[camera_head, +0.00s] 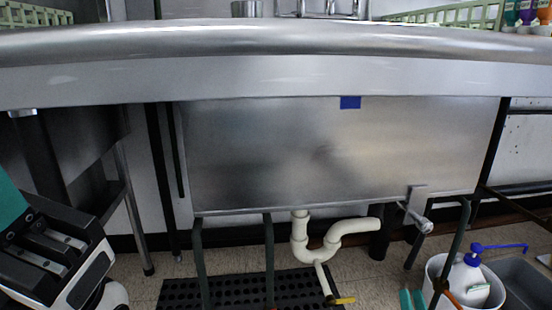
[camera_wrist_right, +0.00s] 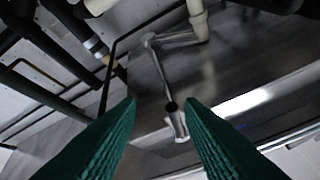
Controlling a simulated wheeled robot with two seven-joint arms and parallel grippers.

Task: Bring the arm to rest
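A steel counter edge (camera_head: 280,75) spans the head view above a sink basin (camera_head: 260,155). Below are a white drain pipe (camera_head: 310,245), thin legs and a black mat (camera_head: 235,292). A white bucket (camera_head: 436,270) and a grey bin (camera_head: 525,280) stand at the lower right.

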